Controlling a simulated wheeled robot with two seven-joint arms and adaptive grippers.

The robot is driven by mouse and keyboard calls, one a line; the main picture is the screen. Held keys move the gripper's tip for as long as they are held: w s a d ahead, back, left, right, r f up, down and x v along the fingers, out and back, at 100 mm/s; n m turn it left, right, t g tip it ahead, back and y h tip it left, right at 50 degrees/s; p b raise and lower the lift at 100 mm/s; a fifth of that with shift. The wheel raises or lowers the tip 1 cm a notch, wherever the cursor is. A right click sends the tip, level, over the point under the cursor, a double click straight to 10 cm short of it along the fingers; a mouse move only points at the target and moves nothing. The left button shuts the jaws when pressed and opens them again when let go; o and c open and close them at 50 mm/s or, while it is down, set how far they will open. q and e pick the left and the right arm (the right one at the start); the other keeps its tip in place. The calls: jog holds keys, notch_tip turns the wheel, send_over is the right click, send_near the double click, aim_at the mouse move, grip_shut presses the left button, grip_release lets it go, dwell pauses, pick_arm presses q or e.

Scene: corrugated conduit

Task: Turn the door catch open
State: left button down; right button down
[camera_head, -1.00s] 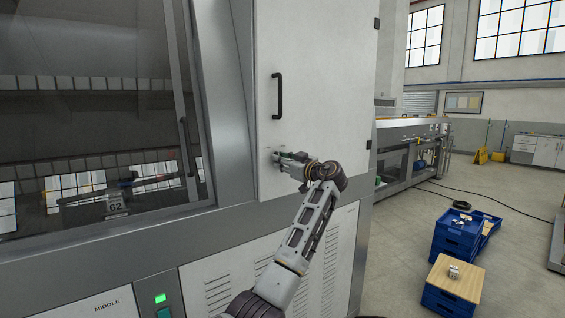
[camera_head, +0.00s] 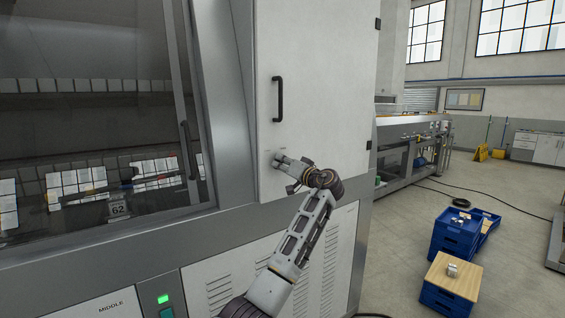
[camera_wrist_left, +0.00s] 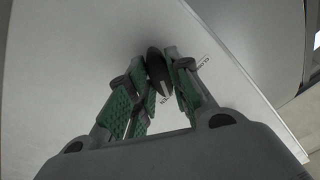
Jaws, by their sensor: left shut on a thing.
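The white cabinet door (camera_head: 320,80) shows in the head view with a black vertical bar handle. The door catch is a small dark knob (camera_wrist_left: 157,68) in the left wrist view, on the white door face beside printed lettering that I can only partly read. My left gripper (camera_head: 279,161) is at the door's lower left in the head view, below the bar handle. In the wrist view its green-padded fingers (camera_wrist_left: 160,76) are shut on the catch from both sides. The fingers hide part of the catch. The door looks closed. My right gripper is not in view.
A glazed machine front (camera_head: 90,110) stands left of the door. Blue crates (camera_head: 455,240) and a wooden-topped box (camera_head: 455,278) stand on the floor at right, with open floor beyond.

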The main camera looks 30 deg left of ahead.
pick_arm(q)
jog(key=shift+r+m, duration=0.15)
jog(key=shift+m, duration=0.25)
jog(key=shift+m+p, duration=0.6)
jog(key=shift+m, duration=0.3)
jog(key=shift+m+t, duration=0.3)
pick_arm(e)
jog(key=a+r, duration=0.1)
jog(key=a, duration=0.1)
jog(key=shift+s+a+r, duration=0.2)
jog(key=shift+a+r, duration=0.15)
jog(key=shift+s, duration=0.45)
pick_arm(q)
jog(key=c, duration=1.3)
grip_release()
jog(key=shift+d, duration=0.1)
jog(key=v, duration=1.2)
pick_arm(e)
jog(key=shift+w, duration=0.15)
